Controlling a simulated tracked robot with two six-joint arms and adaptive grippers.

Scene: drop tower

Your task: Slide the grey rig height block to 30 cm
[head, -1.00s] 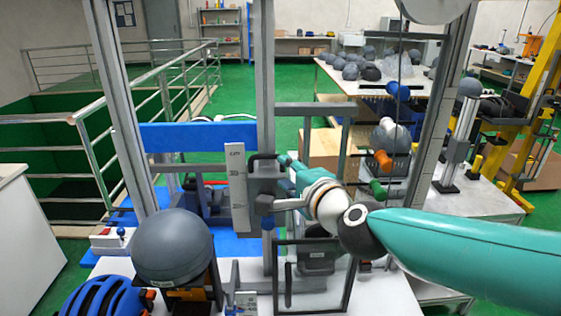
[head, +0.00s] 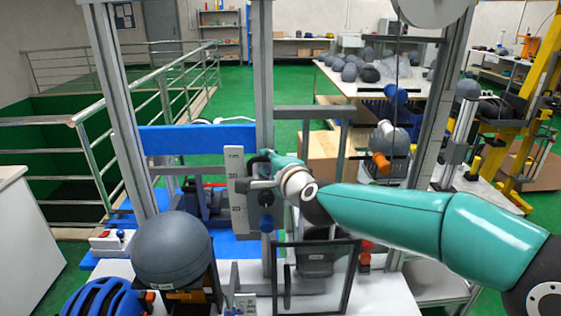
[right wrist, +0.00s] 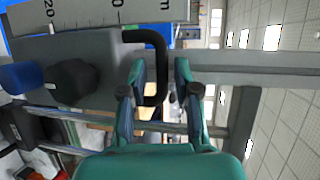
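The grey rig height block (head: 254,218) sits on the upright post, beside the white scale (head: 236,190) marked 20 and 30. In the right wrist view the block (right wrist: 112,62) carries a black handle (right wrist: 161,48), a dark round knob (right wrist: 73,80) and a blue-ended part. My right gripper (head: 271,157) is at the handle, high on the block. In the right wrist view the gripper (right wrist: 160,72) has its fingers apart on either side of the handle bar, with gaps visible. My right arm hides part of the block. My left gripper is not in view.
A grey dome headform (head: 172,248) and a blue helmet (head: 103,300) are at the front left. A dark-framed clear panel (head: 315,276) stands below my arm. Metal uprights flank the rig, and a blue beam (head: 198,138) crosses behind it.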

